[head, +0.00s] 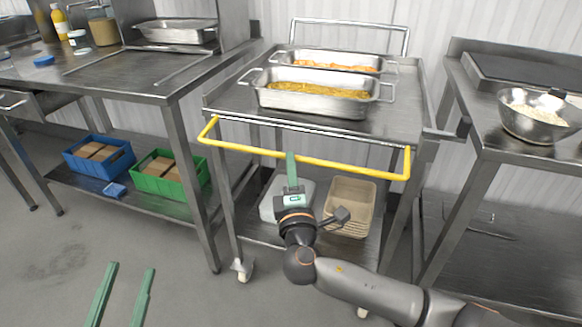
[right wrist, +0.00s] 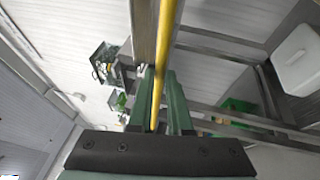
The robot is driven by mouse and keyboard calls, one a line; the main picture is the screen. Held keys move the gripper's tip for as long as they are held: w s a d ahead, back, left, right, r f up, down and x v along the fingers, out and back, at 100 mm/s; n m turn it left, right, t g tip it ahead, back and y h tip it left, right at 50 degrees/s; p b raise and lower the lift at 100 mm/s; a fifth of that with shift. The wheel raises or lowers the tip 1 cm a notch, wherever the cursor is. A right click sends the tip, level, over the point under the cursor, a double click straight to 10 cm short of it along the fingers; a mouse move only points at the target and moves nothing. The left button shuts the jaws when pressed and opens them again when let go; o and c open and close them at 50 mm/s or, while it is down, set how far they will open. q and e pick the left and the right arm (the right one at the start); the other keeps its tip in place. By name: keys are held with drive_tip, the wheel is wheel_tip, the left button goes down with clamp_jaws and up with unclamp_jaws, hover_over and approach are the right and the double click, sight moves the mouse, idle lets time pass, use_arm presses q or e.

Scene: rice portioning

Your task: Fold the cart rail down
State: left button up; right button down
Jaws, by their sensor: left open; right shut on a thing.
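The yellow cart rail (head: 240,149) runs across the front of the steel cart (head: 222,106), just below the top's front edge. Its short side arms join the cart at both ends; I cannot tell its exact angle. My right gripper (head: 291,158) is shut on the rail a little left of its middle. In the right wrist view the rail (right wrist: 167,35) passes between the green fingers (right wrist: 160,72). My left gripper (head: 133,266) is open and empty over the floor at the lower left, away from the cart.
Two steel pans of food, the nearer one (head: 318,102), stand on the cart. Its lower shelf holds tan trays (head: 350,193) and a pale container (head: 272,205). A left bench (head: 120,84) has blue and green crates below. A right table holds a bowl (head: 540,126).

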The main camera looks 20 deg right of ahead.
drive_tip(key=c, duration=0.8)
unclamp_jaws()
drive_tip(key=shift+c, duration=0.2)
use_arm(q)
drive_tip(key=shift+n+g+y, duration=0.6)
drive_tip(key=shift+g+y, duration=0.1)
drive_tip(key=shift+g, duration=0.2)
drive_tip(key=shift+w+a+f+p, duration=0.1)
drive_tip(key=shift+w+f+p, duration=0.1)
drive_tip(key=shift+f, duration=1)
drive_tip(key=shift+w+a+f+p, duration=0.1)
drive_tip(key=shift+w+f+p, duration=0.1)
drive_tip(key=shift+f, duration=0.95)
use_arm(e)
drive_tip(key=v, duration=1.2)
drive_tip(key=shift+s, duration=0.25)
use_arm(q)
drive_tip(key=shift+r, duration=0.1)
use_arm(e)
drive_tip(key=shift+a+f, duration=0.1)
